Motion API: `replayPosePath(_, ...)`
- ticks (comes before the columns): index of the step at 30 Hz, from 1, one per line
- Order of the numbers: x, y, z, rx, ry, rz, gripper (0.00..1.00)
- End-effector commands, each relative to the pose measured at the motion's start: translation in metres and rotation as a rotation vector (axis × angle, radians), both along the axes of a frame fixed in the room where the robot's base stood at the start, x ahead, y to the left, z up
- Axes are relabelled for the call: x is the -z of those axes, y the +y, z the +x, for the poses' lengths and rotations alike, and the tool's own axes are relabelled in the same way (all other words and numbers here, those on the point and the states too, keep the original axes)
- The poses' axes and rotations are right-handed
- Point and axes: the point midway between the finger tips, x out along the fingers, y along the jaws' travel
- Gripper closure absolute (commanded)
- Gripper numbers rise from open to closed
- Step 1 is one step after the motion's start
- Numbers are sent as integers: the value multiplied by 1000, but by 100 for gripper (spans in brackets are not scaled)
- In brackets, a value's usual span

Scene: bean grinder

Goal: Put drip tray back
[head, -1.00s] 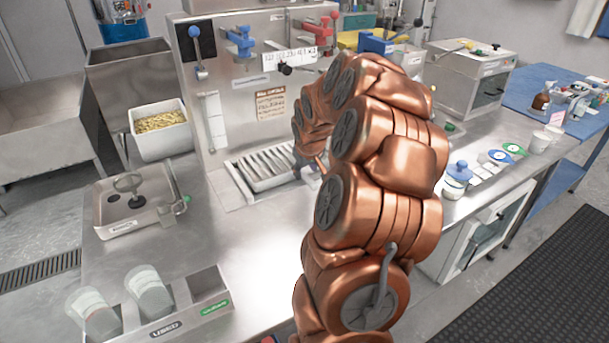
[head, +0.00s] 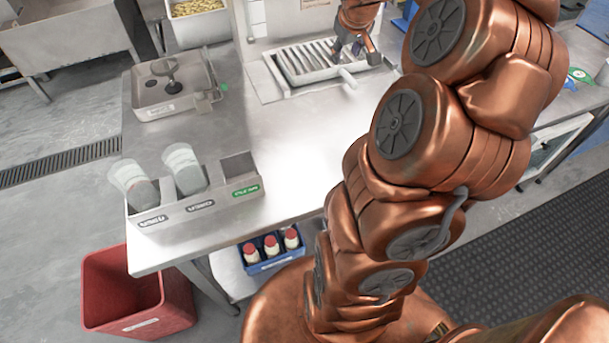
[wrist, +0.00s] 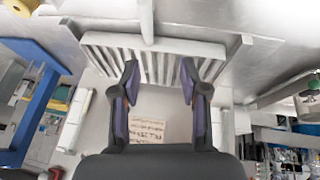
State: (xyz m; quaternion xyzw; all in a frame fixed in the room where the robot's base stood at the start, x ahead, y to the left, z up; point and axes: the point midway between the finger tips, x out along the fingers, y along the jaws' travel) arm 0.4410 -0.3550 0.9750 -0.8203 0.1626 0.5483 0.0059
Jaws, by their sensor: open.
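The drip tray (head: 312,66) is a pale metal tray with dark slats and a short handle (head: 347,78) on its front side. It lies at the back of the steel counter, below the machine panel; I cannot tell whether it is fully seated. In the wrist view the slatted tray (wrist: 112,54) spans the upper middle, its handle (wrist: 146,20) pointing up. My gripper (head: 355,52) is over the tray's right part, fingers pointing down. In the wrist view my gripper (wrist: 159,82) has its two purple-padded fingers apart, with nothing held between them.
A bin with two clear cups (head: 185,168) stands at the counter's front left. Behind it is a small metal sink-like tray (head: 165,95). A red bin (head: 135,295) and a blue crate of bottles (head: 270,250) are below. The middle counter is clear.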

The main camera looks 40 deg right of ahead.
Motion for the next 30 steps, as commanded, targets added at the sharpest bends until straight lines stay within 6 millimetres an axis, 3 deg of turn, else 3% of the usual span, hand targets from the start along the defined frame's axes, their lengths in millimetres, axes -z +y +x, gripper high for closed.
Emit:
replayPosePath(7, 2, 120, -13, -114, 96, 78, 56)
replayPosePath(11, 7, 182, -39, -163, 169, 119, 56)
replayPosePath(15, 15, 238, -78, -203, 254, 153, 56)
replayPosePath(21, 27, 299, -144, -232, 374, 193, 56)
replayPosePath(27, 38, 336, -210, -236, 479, 223, 56)
replayPosePath(30, 43, 347, -233, -230, 519, 233, 56)
